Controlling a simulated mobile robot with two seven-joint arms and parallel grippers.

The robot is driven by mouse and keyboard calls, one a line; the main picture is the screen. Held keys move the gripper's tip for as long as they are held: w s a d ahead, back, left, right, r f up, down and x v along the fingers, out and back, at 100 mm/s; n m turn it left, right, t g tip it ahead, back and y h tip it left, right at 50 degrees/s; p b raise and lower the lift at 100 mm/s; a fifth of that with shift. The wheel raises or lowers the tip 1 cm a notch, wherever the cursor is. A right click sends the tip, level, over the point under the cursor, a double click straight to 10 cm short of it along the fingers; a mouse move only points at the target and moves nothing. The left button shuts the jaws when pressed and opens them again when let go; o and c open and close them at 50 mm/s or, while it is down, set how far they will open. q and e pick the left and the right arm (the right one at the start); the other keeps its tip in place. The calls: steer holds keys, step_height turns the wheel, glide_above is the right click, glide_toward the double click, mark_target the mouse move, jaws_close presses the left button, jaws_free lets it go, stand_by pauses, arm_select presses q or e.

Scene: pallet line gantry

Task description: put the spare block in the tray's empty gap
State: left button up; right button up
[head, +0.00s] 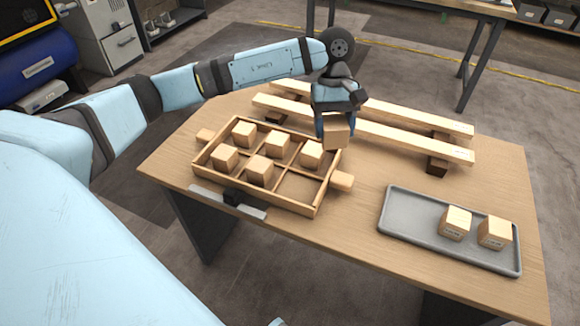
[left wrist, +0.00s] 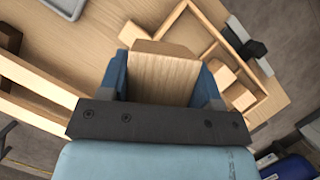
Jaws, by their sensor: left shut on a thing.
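My left gripper (head: 335,119) is shut on a light wooden block (head: 336,136). It holds the block above the table, by the far right corner of the wooden tray (head: 322,196). In the left wrist view the block (left wrist: 163,78) sits between the two blue fingers. The tray is divided into compartments, and several have a wooden block in them. The near right compartment (head: 298,187) is empty. Part of the tray (left wrist: 262,104) also shows in the left wrist view, to the right of the held block. My right gripper is not in view.
A grey tray (head: 395,233) with two labelled blocks (head: 455,222) lies on the right of the table. Two long wooden slats (head: 400,138) on dark supports run along the back, close behind the gripper. Bare tabletop lies between the wooden and grey trays.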

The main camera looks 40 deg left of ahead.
arm_select(q)
steer(key=s+a+r+n+t+h+b, duration=0.1)
steer(key=s+a+r+n+t+b, duration=0.3)
steer(key=n, duration=0.7)
steer(key=n+b, duration=0.1)
steer(key=b, duration=0.2)
glide_above(303, 192)
steer(key=a, duration=0.2)
steer(key=shift+t, duration=0.3)
steer(key=f, duration=1.6)
steer(key=shift+s+d+f, duration=0.2)
steer(key=shift+s+d, duration=0.05)
step_height(303, 192, down, 4)
steer(key=shift+f+b, duration=0.1)
steer(key=shift+b, duration=0.5)
steer(key=shift+f, duration=0.15)
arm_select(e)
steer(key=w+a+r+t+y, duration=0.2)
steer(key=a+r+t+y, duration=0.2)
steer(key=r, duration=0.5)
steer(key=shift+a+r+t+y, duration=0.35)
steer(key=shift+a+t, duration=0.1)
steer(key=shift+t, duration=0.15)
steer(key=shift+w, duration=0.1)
